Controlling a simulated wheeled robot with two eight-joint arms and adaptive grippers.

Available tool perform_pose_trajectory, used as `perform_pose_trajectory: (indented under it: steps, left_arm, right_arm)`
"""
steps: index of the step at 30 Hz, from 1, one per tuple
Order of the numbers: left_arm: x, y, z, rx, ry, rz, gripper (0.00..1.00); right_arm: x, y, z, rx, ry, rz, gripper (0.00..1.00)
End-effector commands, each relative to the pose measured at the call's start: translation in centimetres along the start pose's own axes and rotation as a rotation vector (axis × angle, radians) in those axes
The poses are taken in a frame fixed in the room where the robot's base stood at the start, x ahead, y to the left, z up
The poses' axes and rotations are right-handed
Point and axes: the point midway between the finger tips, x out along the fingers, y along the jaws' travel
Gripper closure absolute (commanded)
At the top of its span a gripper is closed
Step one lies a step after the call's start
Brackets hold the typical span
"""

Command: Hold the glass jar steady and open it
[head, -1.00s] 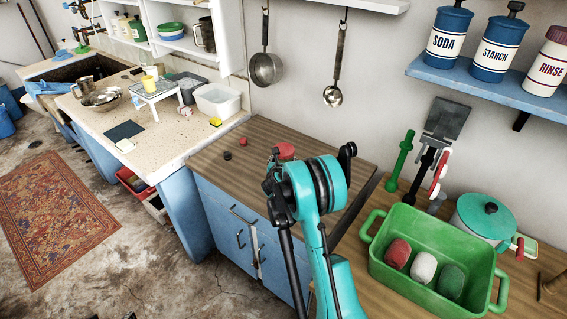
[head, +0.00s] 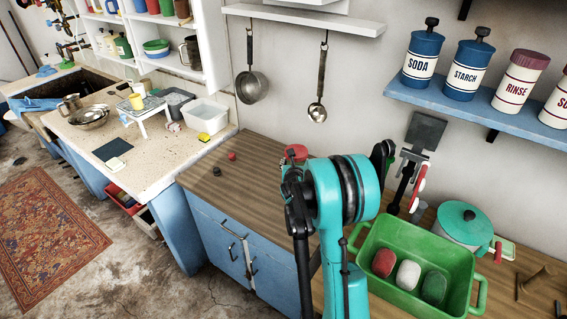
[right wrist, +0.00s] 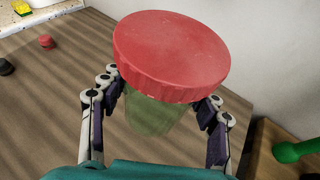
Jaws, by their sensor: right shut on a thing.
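The glass jar has a wide round red lid (right wrist: 172,50) and a greenish see-through body (right wrist: 160,115), both seen in the right wrist view. My right gripper (right wrist: 161,95) is shut on the jar's body just below the lid, one finger on each side. The lid is on the jar. In the head view only part of the red lid (head: 296,152) shows behind my teal right arm, which hides the jar's body and most of the gripper. I cannot tell whether the jar's base touches the counter. My left gripper is not in view.
Two small knobs, red (head: 232,156) and dark (head: 216,171), lie on the wooden counter (head: 255,165), whose left part is mostly free. A green tub (head: 390,295) with several coloured lumps stands right. A blue shelf (head: 480,105) holds canisters above. A pan and ladle hang behind.

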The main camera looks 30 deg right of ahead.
Motion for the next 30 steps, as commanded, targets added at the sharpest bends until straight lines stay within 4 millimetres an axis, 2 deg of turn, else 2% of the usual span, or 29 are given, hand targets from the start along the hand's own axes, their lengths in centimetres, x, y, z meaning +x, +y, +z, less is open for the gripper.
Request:
perform_pose_trajectory:
  steps: [4, 13, 14, 19, 30]
  left_arm:
    - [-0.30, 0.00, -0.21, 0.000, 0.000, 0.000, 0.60]
    - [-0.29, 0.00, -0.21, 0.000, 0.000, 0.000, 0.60]
    - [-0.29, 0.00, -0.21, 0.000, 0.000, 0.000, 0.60]
    - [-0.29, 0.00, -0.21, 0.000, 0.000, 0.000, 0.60]
    - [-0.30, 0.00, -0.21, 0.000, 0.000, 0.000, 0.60]
  right_arm:
    - [-0.64, -1.08, 0.52, 0.000, 0.000, -0.001, 0.75]
    - [-0.74, -1.26, 0.55, 0.000, 0.000, 0.000, 0.75]
    - [-0.74, -1.26, 0.55, 0.000, 0.000, 0.000, 0.45]
    - [-0.73, -1.25, 0.55, 0.000, 0.000, 0.000, 0.89]
    - [-1.03, -0.79, 0.54, -0.002, 0.000, 0.005, 0.91]
